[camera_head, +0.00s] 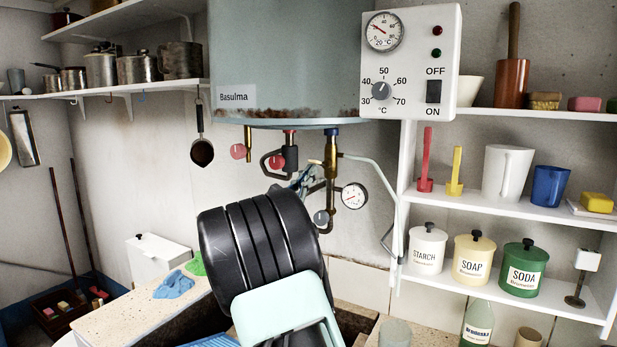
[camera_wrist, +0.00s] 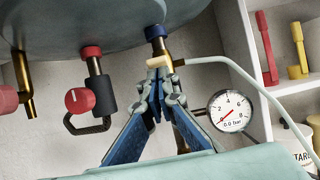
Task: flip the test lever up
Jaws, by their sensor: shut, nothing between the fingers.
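The brass valve pipe (camera_head: 331,172) hangs under the boiler from a blue collar (camera_wrist: 156,33). A small tan piece (camera_wrist: 159,61) juts from the fitting just below the collar. It may be the test lever or part of the fitting; I cannot tell which. My gripper (camera_wrist: 160,76) is shut and empty, its fingertips close below this piece. I cannot tell if they touch it. In the head view my gripper (camera_head: 306,178) shows left of the brass pipe, partly hidden by my black arm. My fingers hide much of the valve in the wrist view.
A pressure gauge (camera_head: 354,196) sits right of the pipe. A pale tube (camera_wrist: 232,70) runs right from the fitting. A red knob (camera_wrist: 79,100) with a looped pipe is to the left. The boiler (camera_head: 285,60) overhangs; shelves (camera_head: 490,207) stand at right.

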